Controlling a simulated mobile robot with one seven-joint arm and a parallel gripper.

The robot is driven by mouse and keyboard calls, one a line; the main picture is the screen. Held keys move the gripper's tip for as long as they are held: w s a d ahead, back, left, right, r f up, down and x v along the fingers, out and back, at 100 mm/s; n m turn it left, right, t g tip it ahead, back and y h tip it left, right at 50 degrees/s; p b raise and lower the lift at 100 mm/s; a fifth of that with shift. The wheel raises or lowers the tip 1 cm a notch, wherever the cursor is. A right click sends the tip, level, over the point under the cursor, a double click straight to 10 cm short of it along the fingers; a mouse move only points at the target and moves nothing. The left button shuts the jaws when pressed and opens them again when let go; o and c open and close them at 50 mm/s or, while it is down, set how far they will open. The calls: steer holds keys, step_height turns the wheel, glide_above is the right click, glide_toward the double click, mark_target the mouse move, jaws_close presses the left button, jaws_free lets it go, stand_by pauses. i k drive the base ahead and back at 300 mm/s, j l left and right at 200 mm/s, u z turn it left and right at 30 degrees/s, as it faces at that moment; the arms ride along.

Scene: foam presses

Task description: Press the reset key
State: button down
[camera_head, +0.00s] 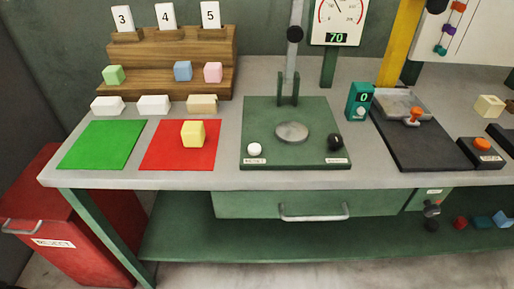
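No key in view has a label I can read as reset. A small teal counter box (360,101) showing 0 stands at the right of the dark green press base (290,110), with a pale round knob or key (361,112) on its front. The press base carries a white ball-shaped button (254,149) at front left and a black one (334,142) at front right, each by a small label too fine to read. An orange button (482,144) sits on a dark box at the right. My gripper is not in view.
A green mat (100,145) and a red mat (165,157) with a yellow block (193,134) lie at left. A wooden stepped rack (170,55) holds coloured blocks. A gauge (338,22) reads 70. A dark plate fixture (420,135) stands right. A red reject bin (70,225) is below.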

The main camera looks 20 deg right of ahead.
mark_target(254, 149)
steer(key=k+l, duration=0.8)
steer(key=k, duration=0.15)
